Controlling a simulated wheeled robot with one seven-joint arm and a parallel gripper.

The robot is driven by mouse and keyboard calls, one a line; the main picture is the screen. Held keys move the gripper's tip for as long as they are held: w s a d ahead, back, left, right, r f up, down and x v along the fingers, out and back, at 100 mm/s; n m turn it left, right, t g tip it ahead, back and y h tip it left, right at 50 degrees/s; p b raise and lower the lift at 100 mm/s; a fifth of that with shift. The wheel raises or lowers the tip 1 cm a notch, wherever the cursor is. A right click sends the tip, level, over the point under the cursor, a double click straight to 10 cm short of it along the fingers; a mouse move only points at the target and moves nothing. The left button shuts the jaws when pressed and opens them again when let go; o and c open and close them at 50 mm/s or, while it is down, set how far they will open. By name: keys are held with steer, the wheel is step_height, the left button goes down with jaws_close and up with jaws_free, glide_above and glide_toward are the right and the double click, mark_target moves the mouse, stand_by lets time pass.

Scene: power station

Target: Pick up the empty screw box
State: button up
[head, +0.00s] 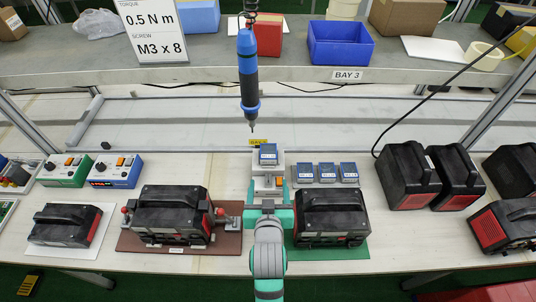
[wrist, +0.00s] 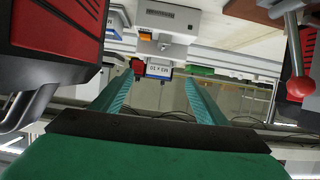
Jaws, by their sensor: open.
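A small box with a blue-and-white label (head: 268,153) sits on a white device with an orange switch (head: 268,182), beyond my gripper. In the wrist view the box (wrist: 158,71) appears between and beyond the fingers, with the white device (wrist: 168,18) above it in the picture. Whether the box is empty cannot be seen. My gripper (head: 271,196) is open, its two teal fingers apart just in front of the device. In the wrist view the gripper (wrist: 155,90) has nothing between its fingers.
Similar labelled boxes (head: 327,173) stand to the right. Black-and-red tool cases flank my arm, on a brown mat (head: 229,241) and a green mat (head: 358,250). A blue screwdriver (head: 249,78) hangs above the box. A blue bin (head: 341,45) stands on the shelf.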

mark_target(268, 153)
steer(key=w, duration=0.3)
steer(key=w+r, duration=0.1)
steer(key=w, duration=0.5)
steer(key=shift+a+r, duration=0.15)
steer(key=shift+a, duration=0.05)
steer(key=shift+d+f+x, duration=0.1)
steer(key=shift+x, duration=1.15)
steer(key=shift+d+f+x, duration=0.1)
steer(key=shift+x, duration=1.15)
steer(key=shift+s, duration=0.1)
steer(key=c, duration=1.1)
